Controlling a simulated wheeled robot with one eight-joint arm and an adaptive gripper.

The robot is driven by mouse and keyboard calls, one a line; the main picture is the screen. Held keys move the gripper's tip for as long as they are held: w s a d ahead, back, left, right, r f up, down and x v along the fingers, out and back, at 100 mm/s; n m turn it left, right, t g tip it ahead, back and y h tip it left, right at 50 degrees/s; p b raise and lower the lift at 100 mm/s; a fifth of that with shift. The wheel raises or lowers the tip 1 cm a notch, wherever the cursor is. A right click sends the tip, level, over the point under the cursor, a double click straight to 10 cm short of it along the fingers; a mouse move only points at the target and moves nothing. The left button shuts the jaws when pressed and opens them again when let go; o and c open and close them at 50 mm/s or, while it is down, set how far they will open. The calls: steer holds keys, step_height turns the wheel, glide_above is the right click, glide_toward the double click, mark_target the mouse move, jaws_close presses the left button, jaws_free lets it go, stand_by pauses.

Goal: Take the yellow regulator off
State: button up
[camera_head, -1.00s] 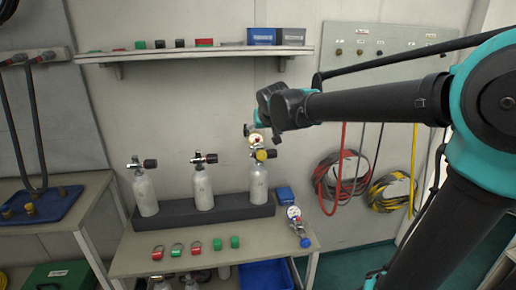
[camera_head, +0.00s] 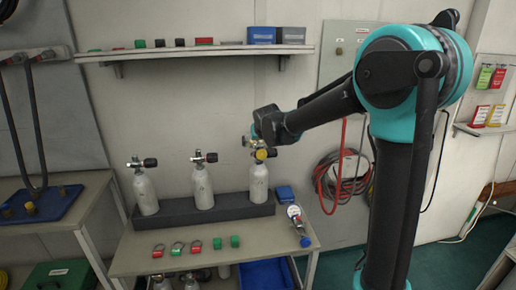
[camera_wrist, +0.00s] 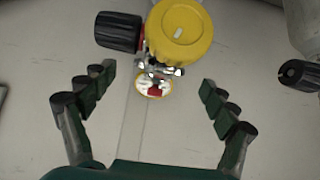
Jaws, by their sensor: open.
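The yellow regulator (camera_head: 262,154) is mounted on the valve at the top of the right-hand grey cylinder (camera_head: 259,184). In the wrist view its big yellow knob (camera_wrist: 180,32) is at top centre, with a black valve knob (camera_wrist: 118,33) to its left. A small gauge with a yellow rim and red marking (camera_wrist: 155,88) sits below the knob. My gripper (camera_wrist: 157,84) is open, with its fingers apart on either side of the gauge and the yellow knob beyond the fingertips. In the head view the gripper is just above the regulator, and my wrist partly hides the gauge.
Two more cylinders (camera_head: 202,187) (camera_head: 146,194) stand to the left in a dark rack (camera_head: 180,222). A loose gauge regulator (camera_head: 297,222) and several red and green parts (camera_head: 197,246) lie on the bench. A shelf (camera_head: 200,52) runs along the wall above.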

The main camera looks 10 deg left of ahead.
steer(key=shift+x, duration=1.45)
steer(key=c, duration=1.8)
steer(key=shift+c, duration=0.2)
steer(key=shift+r, duration=0.85)
steer(key=r, duration=0.3)
steer(key=s+r, duration=0.1)
steer(key=r, duration=0.1)
steer(key=shift+d+r, duration=0.1)
steer(key=shift+r, duration=0.1)
steer(key=s+d, duration=0.4)
steer(key=s, duration=1.2)
steer(key=shift+s, duration=0.2)
steer(key=shift+d, duration=0.1)
